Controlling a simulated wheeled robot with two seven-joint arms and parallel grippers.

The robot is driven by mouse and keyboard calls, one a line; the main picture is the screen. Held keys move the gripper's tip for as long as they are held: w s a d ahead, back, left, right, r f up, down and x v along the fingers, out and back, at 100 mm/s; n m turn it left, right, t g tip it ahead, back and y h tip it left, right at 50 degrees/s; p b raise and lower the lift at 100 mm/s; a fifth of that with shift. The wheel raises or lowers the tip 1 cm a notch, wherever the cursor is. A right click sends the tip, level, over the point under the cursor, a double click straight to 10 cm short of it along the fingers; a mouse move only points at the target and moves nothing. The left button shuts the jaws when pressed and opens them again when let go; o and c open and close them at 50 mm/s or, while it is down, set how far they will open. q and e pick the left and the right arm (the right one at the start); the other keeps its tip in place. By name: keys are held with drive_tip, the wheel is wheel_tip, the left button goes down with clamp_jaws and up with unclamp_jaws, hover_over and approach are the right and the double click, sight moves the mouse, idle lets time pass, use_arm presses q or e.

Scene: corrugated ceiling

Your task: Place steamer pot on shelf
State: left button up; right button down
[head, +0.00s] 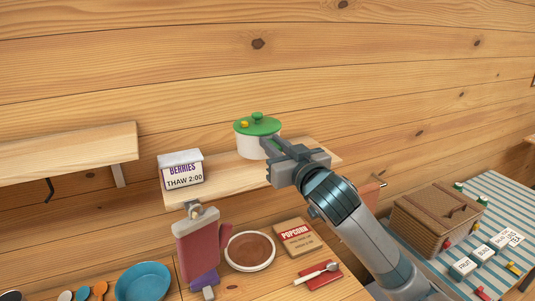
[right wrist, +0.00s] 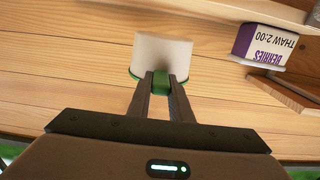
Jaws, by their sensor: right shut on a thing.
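The steamer pot (head: 258,146) has a white body and a green lid with a knob. In the head view it appears upright over the wooden shelf (head: 225,180), right of the berries box. Whether its base touches the shelf I cannot tell. My right gripper (head: 268,145) reaches it from the front right. In the right wrist view my right gripper (right wrist: 163,84) is shut on a green part at the edge of the pot (right wrist: 162,54), with the white body beyond the fingertips. The lower right of the pot is hidden behind my gripper in the head view. My left gripper does not show.
The berries box (head: 182,170) stands on the shelf's left part. A red oven mitt (head: 202,238) hangs below. A wicker basket (head: 433,220) stands at right.

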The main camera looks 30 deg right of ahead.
sight(262, 155)
drive_tip(key=shift+w+a+f, duration=0.35)
drive_tip(key=shift+w+a, duration=0.1)
drive_tip(key=shift+a, duration=0.05)
drive_tip(key=shift+f, duration=0.15)
drive_tip(key=shift+f+p, duration=0.9)
drive_tip(key=shift+f, duration=0.95)
drive_tip(key=shift+f, duration=0.15)
drive_tip(key=c, duration=1.6)
unclamp_jaws()
